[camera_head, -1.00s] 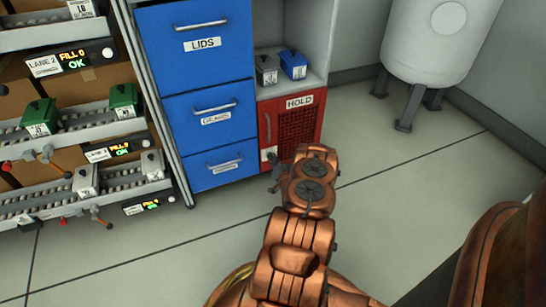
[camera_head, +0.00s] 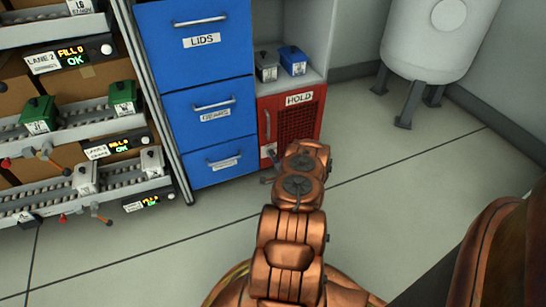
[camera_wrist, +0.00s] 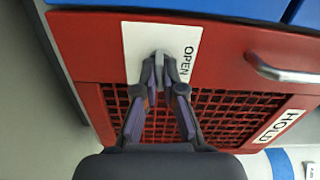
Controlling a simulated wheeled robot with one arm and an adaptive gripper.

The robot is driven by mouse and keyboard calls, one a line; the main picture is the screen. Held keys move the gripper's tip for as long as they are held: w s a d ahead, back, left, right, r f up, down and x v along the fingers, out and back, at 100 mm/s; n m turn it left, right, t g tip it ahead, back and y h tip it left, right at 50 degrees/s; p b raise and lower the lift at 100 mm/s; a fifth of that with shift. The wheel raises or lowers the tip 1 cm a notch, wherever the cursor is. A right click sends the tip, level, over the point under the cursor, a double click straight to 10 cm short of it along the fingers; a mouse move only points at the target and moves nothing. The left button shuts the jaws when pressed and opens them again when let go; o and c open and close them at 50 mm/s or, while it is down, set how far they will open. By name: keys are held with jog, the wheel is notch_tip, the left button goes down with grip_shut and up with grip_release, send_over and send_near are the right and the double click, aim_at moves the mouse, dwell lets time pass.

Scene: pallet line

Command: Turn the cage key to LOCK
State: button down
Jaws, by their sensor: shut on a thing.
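The red cage (camera_head: 318,112) carries a HOLD sign and stands at the bottom right of the cabinet. In the wrist view its red door (camera_wrist: 90,42) has a white plate (camera_wrist: 138,38) with the word OPEN on it. A small grey key (camera_wrist: 161,57) sticks out from this plate. My gripper (camera_wrist: 165,68) is shut on the key, its two fingertips close together around it. The fingertips partly hide the key, and no LOCK mark can be read. In the head view my arm mostly hides the gripper in front of the cage.
Blue drawers (camera_head: 209,112) stand left of the cage. A grey box (camera_head: 265,66) and a blue box (camera_head: 292,60) sit on the shelf above it. A door handle (camera_wrist: 280,70) lies right of the plate. The floor to the right is clear up to a white tank (camera_head: 425,40).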

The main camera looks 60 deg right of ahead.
jog(key=shift+d+m, duration=0.1)
jog(key=shift+m, duration=0.5)
jog(key=shift+s, duration=0.1)
jog(key=c, duration=1.3)
grip_release()
jog(key=v, duration=1.2)
